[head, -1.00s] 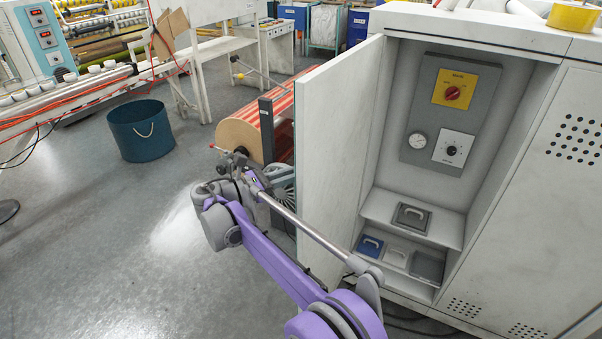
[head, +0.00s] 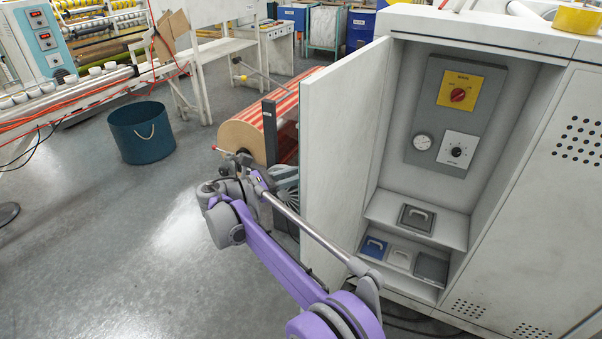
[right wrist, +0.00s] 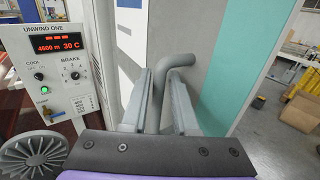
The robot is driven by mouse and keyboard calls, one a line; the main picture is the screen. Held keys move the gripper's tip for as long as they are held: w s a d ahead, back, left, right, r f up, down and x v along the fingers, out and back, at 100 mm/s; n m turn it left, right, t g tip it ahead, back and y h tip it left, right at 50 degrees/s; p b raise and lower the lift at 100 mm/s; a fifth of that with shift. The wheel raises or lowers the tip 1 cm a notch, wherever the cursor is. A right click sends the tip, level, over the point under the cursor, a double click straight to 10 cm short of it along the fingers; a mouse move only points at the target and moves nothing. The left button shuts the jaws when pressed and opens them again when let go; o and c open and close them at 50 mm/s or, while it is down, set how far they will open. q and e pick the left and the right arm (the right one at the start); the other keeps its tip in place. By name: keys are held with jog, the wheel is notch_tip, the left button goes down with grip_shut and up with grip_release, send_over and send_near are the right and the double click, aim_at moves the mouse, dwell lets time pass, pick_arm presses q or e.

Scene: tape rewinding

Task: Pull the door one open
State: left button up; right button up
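The open door (head: 345,140) is a pale panel at the left of the tall cabinet and stands well out from its front. The head view shows its inner face. The handle stands out from the door's outer side, with grey, blue and teal (right wrist: 240,60) areas. My left gripper is not in view.
The cabinet interior has a gauge panel (head: 455,115) and shelves with small handled boxes (head: 416,217). A striped roll (head: 285,108) stands close behind the door. A blue bin (head: 142,133) is at left; the floor (head: 110,240) is clear. The unwind control box (right wrist: 58,70) is beside the gripper.

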jog(key=shift+o, duration=1.2)
jog(key=v, duration=1)
jog(key=shift+a+b, duration=0.4)
jog(key=shift+s, duration=0.1)
